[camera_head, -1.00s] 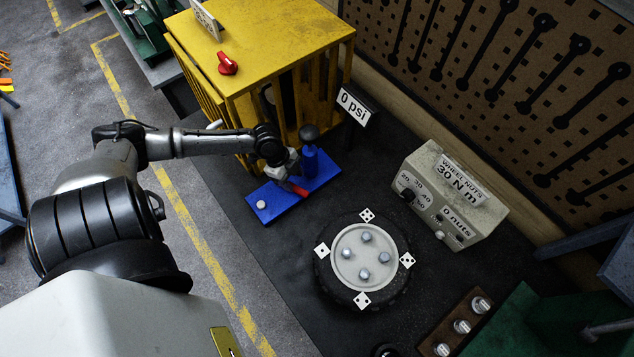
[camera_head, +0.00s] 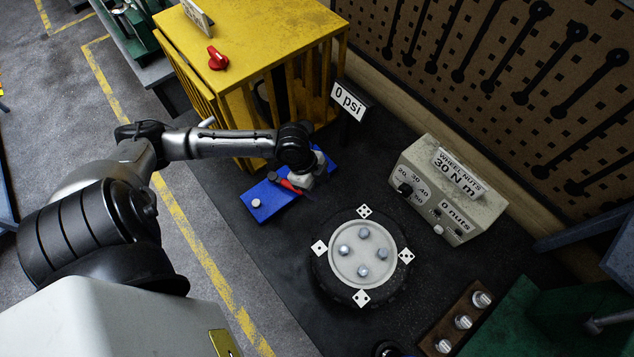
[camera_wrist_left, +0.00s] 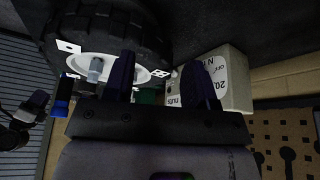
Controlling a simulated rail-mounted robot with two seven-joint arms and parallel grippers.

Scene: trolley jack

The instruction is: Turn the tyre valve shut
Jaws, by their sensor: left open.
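A red knob (camera_head: 217,57) sits on top of the yellow cage (camera_head: 270,45). A red lever (camera_head: 289,187) lies over the blue base (camera_head: 266,203) on the dark mat. I cannot tell which of these is the tyre valve. My left gripper (camera_head: 307,184) is above the right half of the blue base, beside the red lever, and hides part of the base. In the left wrist view its two dark fingers (camera_wrist_left: 163,85) are apart with nothing held between them. The wheel (camera_head: 362,253) lies flat in front of the base. My right gripper is not in view.
A grey wheel-nut box (camera_head: 447,190) stands to the right, before the pegboard (camera_head: 480,60). A brown rack (camera_head: 457,322) with metal pieces is at the lower right. Dark mat left of the wheel is clear.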

